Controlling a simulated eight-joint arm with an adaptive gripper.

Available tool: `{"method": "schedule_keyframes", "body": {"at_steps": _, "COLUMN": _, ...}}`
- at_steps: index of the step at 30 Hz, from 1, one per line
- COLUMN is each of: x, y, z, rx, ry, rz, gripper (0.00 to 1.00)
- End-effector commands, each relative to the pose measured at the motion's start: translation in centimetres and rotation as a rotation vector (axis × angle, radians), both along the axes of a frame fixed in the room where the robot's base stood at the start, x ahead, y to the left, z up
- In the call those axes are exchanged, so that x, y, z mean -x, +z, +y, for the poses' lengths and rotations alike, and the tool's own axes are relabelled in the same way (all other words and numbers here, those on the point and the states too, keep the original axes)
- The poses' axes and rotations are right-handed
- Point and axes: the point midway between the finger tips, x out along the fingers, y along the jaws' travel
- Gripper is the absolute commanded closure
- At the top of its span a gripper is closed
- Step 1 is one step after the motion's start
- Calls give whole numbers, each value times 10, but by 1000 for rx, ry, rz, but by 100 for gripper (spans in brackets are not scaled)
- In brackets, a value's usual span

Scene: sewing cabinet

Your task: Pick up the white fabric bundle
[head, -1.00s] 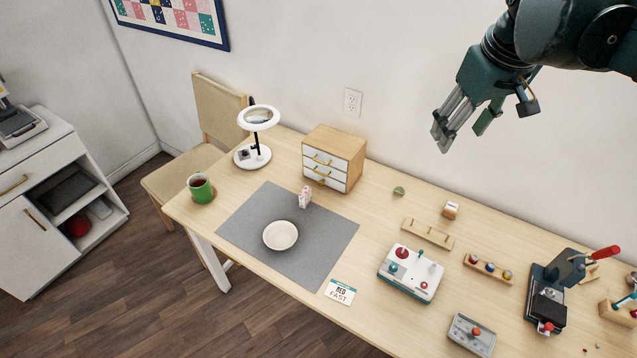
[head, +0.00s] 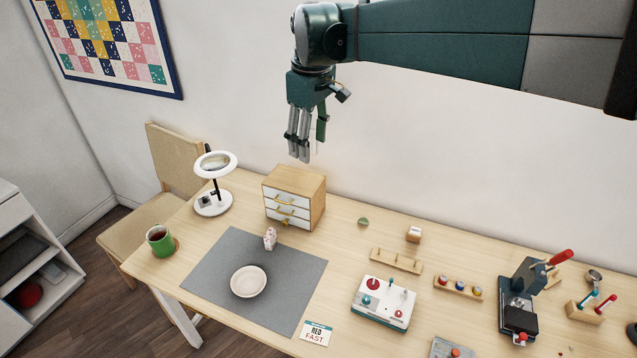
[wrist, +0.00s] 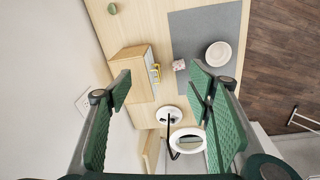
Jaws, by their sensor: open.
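The likely white fabric bundle (head: 270,238) is a small upright white piece with pinkish marks. It stands at the back edge of the grey mat (head: 212,272), in front of the drawer cabinet. It also shows in the wrist view (wrist: 179,65), small and between the spread fingers. The bundle is clear of the gripper and not covered.
A pale plate (head: 248,281) lies on the mat near the bundle. A ring lamp (head: 214,165) and a green mug (head: 160,241) stand to the left. A white control box (head: 384,304) and wooden racks are to the right. The wall is close behind.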

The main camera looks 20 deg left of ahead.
Motion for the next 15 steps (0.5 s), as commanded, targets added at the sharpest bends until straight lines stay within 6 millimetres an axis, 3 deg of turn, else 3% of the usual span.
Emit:
{"method": "schedule_keyframes", "body": {"at_steps": 1, "x": 1, "y": -5, "z": 17, "rx": 7, "ry": 29, "rz": 6, "gripper": 49}}
{"method": "schedule_keyframes", "body": {"at_steps": 7, "x": 9, "y": -24, "z": 73, "rx": 36, "ry": 133, "rz": 32, "gripper": 49}}
{"method": "schedule_keyframes", "body": {"at_steps": 15, "x": 21, "y": -44, "z": 123, "rx": 64, "ry": 230, "rz": 56, "gripper": 49}}
